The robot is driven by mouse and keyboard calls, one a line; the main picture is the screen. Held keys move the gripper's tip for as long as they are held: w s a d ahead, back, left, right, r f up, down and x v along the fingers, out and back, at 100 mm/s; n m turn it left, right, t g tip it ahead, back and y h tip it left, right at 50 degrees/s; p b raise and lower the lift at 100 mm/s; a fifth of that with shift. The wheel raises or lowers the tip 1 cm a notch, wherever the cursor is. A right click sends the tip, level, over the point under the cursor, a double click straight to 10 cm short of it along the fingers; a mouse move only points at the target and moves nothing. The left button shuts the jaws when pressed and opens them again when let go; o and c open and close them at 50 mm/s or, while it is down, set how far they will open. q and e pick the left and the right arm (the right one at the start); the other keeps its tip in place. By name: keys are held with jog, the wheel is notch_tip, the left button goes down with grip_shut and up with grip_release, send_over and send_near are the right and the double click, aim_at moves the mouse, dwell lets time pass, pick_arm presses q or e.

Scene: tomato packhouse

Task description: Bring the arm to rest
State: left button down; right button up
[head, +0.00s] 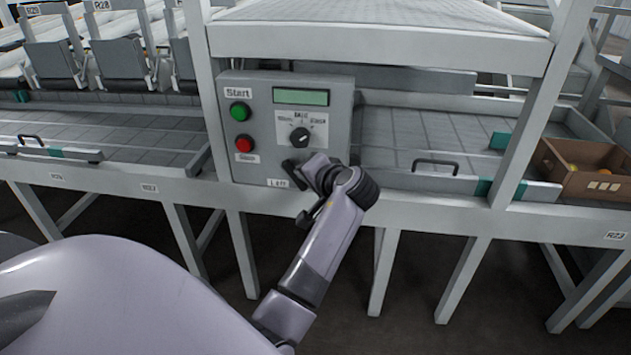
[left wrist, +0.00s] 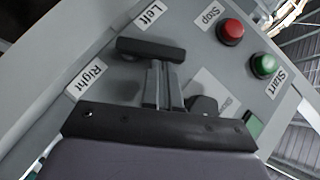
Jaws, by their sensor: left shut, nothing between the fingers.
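My left gripper shows in the left wrist view (left wrist: 163,72) with its narrow fingers together and nothing between them. It is close to a black lever handle (left wrist: 150,49) on the grey control panel (head: 235,170). The handle lies between the labels "Left" (left wrist: 148,17) and "Right" (left wrist: 87,80). I cannot tell whether the fingertips touch it. In the head view my left arm (head: 325,240) reaches up from below to the panel's lower right, and its wrist hides part of the lever area. My right gripper is not in view.
The panel carries a green Start button (head: 239,112), a red stop button (head: 244,143), a display (head: 301,97) and a dial (head: 299,137). A sorting table frame (head: 240,195) surrounds it. Open floor shows below.

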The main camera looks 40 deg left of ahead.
pick_arm(q)
jog(key=p+v, duration=0.1)
jog(key=v, duration=0.5)
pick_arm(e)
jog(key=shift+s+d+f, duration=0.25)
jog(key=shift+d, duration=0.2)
pick_arm(q)
jog(key=shift+d, duration=0.1)
notch_tip(320, 180, down, 6)
jog(key=w+m+t+h, duration=0.1)
jog(key=m+t+h, duration=0.2)
jog(key=m+t, duration=0.1)
jog(key=s+d+f+m+t+h, duration=0.1)
jog(key=s+d+f+t+h, duration=0.1)
jog(key=s+d+f+h, duration=1)
jog(key=s+d+h, duration=0.1)
jog(key=s+d, duration=0.65)
notch_tip(320, 180, up, 15)
jog(key=s+a+n+y+p, duration=0.1)
jog(key=s+a+p, duration=0.1)
jog(key=p, duration=1.8)
jog(key=shift+a+f, duration=0.15)
jog(key=shift+f, duration=0.1)
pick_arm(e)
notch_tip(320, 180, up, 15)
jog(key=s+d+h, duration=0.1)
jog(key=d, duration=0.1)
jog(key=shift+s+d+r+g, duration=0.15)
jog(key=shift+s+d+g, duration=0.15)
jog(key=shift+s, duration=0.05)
